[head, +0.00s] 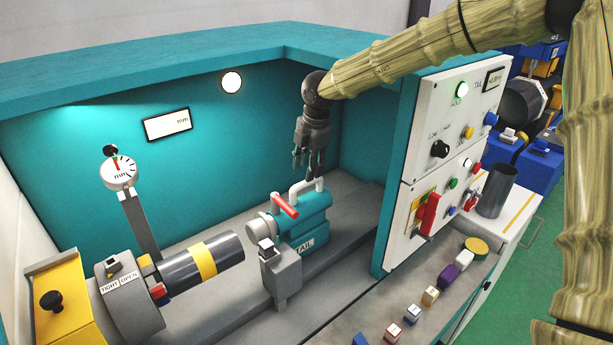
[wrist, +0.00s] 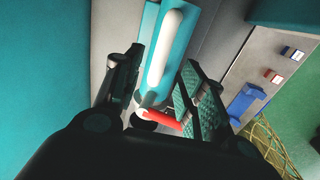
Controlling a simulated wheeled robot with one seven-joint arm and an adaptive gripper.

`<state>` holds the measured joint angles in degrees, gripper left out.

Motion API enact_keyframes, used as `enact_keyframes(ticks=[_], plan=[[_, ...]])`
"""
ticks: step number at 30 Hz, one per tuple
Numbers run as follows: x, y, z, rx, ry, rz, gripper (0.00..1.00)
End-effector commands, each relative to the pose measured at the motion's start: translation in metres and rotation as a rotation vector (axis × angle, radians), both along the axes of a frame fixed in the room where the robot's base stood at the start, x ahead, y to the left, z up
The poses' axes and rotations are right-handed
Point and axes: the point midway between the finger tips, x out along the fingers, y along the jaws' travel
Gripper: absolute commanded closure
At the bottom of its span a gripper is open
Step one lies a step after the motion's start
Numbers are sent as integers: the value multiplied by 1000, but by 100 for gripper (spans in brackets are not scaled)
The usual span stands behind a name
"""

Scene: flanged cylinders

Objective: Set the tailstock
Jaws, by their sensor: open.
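The tailstock (head: 308,226) is a teal block labelled TAIL on the grey bed inside the teal enclosure. It has a white bar handle (head: 306,186) on top and a red-gripped lever (head: 285,206) at its front. My gripper (head: 308,174) points down just above the tailstock. In the wrist view my gripper (wrist: 160,95) is open, its fingers on either side of the tailstock's teal top (wrist: 176,60). The white handle (wrist: 168,45) lies between the fingers, and the red lever (wrist: 165,120) is near the right finger. I cannot tell whether anything touches.
A grey cylinder with a yellow band (head: 205,258) sits in the chuck (head: 130,303) at left. A dial gauge (head: 120,172) stands behind it. A grey post (head: 282,275) stands before the tailstock. The control panel (head: 435,150) bounds the right. Several small blocks lie on the front ledge.

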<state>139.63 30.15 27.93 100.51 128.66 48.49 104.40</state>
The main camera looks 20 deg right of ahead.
Motion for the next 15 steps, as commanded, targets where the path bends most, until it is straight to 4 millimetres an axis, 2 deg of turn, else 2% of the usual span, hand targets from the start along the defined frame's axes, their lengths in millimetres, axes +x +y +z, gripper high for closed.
enact_keyframes(ticks=[1, 6, 15], plan=[[-2, -1, 11, 1, -2, -1, 59], [-7, -3, 39, 0, -3, 1, 59], [-12, -5, 66, 0, -1, 0, 59]])
